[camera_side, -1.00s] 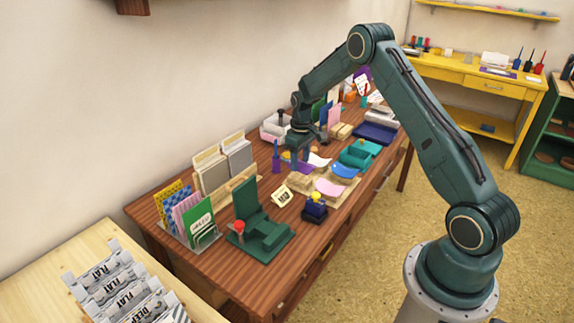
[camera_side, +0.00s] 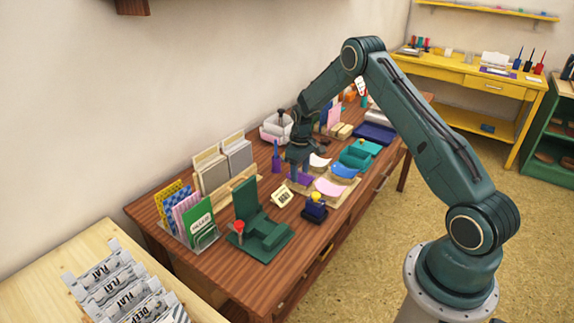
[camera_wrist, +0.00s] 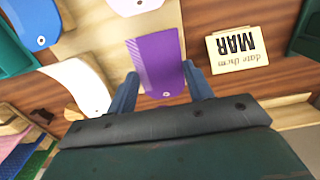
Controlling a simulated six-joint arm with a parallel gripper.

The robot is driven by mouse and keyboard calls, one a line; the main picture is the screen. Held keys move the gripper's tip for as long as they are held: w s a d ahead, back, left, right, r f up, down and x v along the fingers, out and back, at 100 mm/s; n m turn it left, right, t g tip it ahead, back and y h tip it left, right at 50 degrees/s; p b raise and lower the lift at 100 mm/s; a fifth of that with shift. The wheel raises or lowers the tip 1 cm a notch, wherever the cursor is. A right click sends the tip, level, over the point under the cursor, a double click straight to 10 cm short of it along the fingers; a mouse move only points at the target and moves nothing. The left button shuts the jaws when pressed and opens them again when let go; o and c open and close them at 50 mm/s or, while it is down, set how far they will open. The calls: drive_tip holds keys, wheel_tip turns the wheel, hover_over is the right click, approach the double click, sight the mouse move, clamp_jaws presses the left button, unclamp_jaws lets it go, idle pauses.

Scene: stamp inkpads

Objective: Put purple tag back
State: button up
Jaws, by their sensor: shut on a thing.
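The purple tag (camera_wrist: 158,62) is between the two fingers of my gripper (camera_wrist: 162,87) in the wrist view, with a small hole near its lower end. In the side view the purple tag (camera_side: 304,180) shows just under my gripper (camera_side: 298,172), low over the left end of a light wooden tag board (camera_side: 345,197). Whether the tag touches the board cannot be told. The white tag (camera_wrist: 76,82) is left of the purple one in the wrist view.
A purple bottle (camera_side: 276,160) stands behind. Teal pads (camera_side: 357,156) lie to the right.

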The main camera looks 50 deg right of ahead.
sight(300, 176)
drive_tip(key=o, duration=1)
drive_tip(key=shift+r, duration=0.1)
wheel_tip(300, 176, up, 12)
idle(0.5)
